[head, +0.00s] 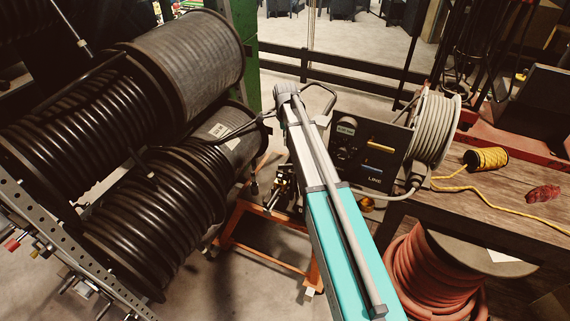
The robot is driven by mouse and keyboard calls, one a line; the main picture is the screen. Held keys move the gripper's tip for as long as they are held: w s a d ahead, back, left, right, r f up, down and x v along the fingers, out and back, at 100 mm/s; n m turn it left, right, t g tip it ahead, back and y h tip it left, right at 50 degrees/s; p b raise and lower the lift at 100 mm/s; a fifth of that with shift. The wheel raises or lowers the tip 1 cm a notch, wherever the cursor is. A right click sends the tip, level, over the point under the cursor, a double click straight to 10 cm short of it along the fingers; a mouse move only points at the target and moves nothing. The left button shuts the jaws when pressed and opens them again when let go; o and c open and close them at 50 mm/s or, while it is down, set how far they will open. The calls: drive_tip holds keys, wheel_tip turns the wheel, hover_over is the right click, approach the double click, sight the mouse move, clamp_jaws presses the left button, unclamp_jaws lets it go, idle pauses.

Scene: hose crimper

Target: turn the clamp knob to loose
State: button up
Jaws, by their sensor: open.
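A black control panel (357,151) stands right of my teal arm in the head view. It has small dials at its left, a yellow bar-shaped part (380,147) and white lettering too small to read surely. I cannot tell which part is the clamp knob. A small orange-yellow part (368,204) shows low beside the panel. My gripper's fingers do not show; the arm's far end is a grey joint.
Large black hose reels (150,205) fill the left. A pale hose reel (433,128) is right of the panel. A wooden bench (505,205) holds a yellow rope spool (486,158). A red hose coil (430,275) lies beneath.

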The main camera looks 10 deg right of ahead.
sight(286, 168)
drive_tip(key=shift+f, duration=0.25)
wheel_tip(286, 168, down, 13)
drive_tip(key=b, duration=1.3)
drive_tip(key=shift+f+b, duration=0.2)
drive_tip(key=shift+b, duration=0.2)
clamp_jaws()
drive_tip(key=shift+a, duration=0.15)
idle(0.4)
